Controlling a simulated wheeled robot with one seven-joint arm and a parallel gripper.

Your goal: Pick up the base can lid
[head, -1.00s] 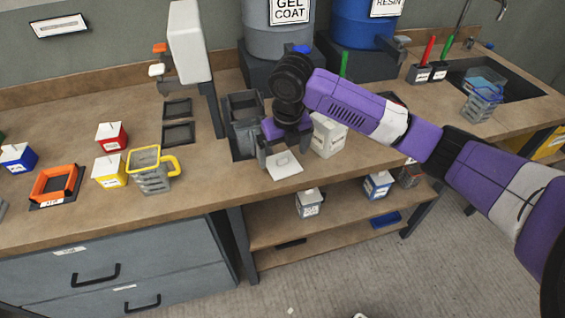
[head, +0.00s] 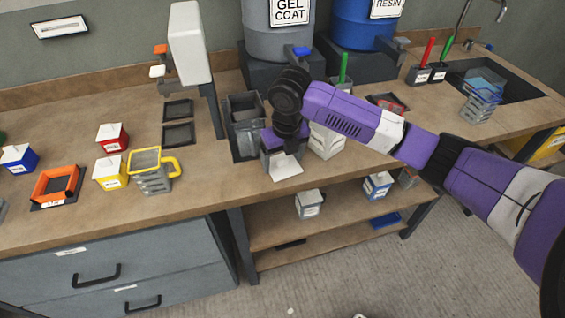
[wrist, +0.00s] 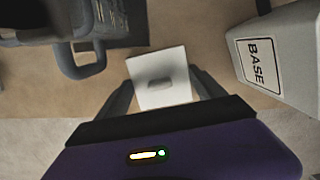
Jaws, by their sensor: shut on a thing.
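The base can lid (head: 286,171) is a pale square plate near the bench's front edge in the head view. In the wrist view the lid (wrist: 158,65) lies between the two fingers, with a small grey knob at its middle. My gripper (head: 284,158) points down over it and is shut on the lid; it also shows in the wrist view (wrist: 162,92). My gripper partly hides the lid in the head view. I cannot tell whether the lid touches the bench. The white base can (head: 326,142), labelled BASE in the wrist view (wrist: 281,62), stands just right.
A dark grey container (head: 243,138) stands close on the left. A yellow-handled jug (head: 153,180) and yellow can (head: 110,173) are farther left. A lower shelf (head: 270,232) holds a grey can (head: 309,204) and a blue-labelled can (head: 377,186). Bench left of the grey container is partly clear.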

